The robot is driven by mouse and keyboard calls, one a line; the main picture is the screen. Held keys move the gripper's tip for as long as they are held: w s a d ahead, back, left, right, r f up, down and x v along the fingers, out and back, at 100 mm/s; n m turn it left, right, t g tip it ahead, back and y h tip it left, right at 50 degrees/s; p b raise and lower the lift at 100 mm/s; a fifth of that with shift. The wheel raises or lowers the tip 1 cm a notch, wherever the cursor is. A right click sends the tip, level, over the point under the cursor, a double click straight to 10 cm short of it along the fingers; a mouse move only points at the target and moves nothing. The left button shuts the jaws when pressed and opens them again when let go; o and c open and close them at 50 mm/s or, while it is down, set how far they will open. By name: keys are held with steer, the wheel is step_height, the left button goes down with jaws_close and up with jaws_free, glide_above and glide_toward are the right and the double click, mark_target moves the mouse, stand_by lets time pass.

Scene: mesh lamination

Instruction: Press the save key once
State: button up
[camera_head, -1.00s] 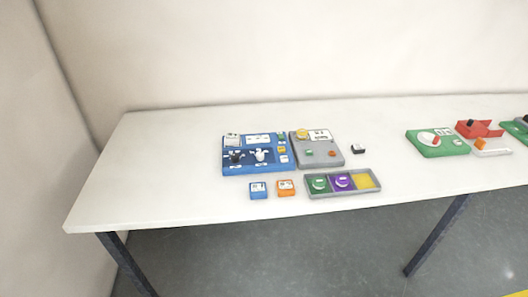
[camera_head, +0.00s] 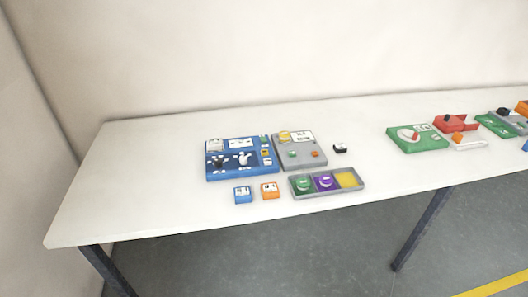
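A blue panel (camera_head: 212,177) lies on the white table, with a dark and a white figure and several small keys along its right side. A grey panel (camera_head: 303,158) with a yellow disc and small green and orange keys sits against its right side. In front are a small blue block (camera_head: 243,195) and a small orange block (camera_head: 270,191) with white labels. A small black-and-white block (camera_head: 340,148) stands to the right. The labels are too small to read, so I cannot tell which is the save key. My gripper is not in view.
A grey tray (camera_head: 331,190) with green, purple and yellow compartments lies in front. A green panel (camera_head: 416,145), a red holder (camera_head: 450,123) and more devices stand further right on the table (camera_head: 130,200). The table's left part is clear. A wall stands behind.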

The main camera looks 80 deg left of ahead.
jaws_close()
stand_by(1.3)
